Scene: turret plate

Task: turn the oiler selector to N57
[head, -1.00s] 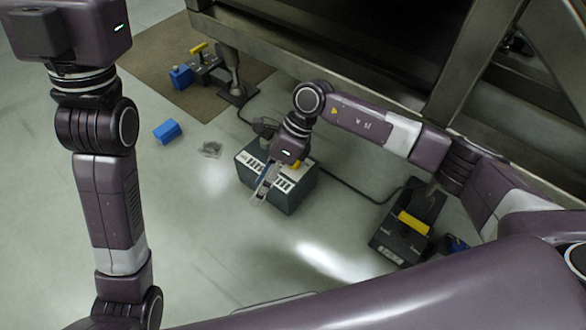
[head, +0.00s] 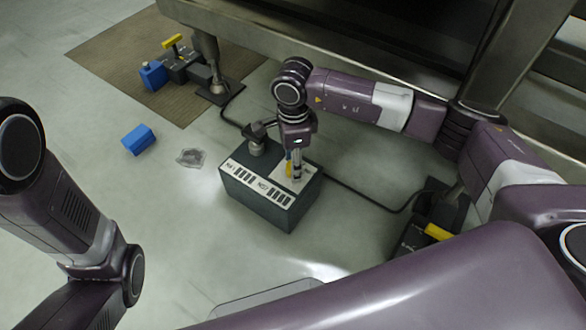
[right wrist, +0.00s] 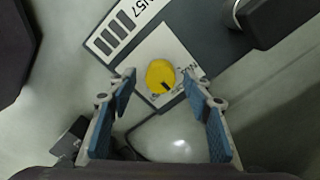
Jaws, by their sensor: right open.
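The oiler box (head: 258,205) is a dark box on the floor with white label strips on top. Its selector is a yellow round knob (right wrist: 160,73) with a dark pointer mark toward its lower edge, on a white plate. A strip beside it reads "57" (right wrist: 152,8) at the picture's top edge. Small lettering around the knob is too blurred to read. My right gripper (head: 296,178) is over the knob, mostly covering it in the head view. In the right wrist view its blue-padded fingers (right wrist: 160,88) are apart, on either side of the knob, not visibly touching it. My left gripper is out of view.
A dark fitting (head: 258,143) stands at the box's back. A blue block (head: 138,139) and a clear crumpled piece (head: 190,157) lie left of it. A yellow-handled device (head: 175,62) is on the brown mat (head: 120,47). Another yellow-handled unit (head: 437,231) is at right.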

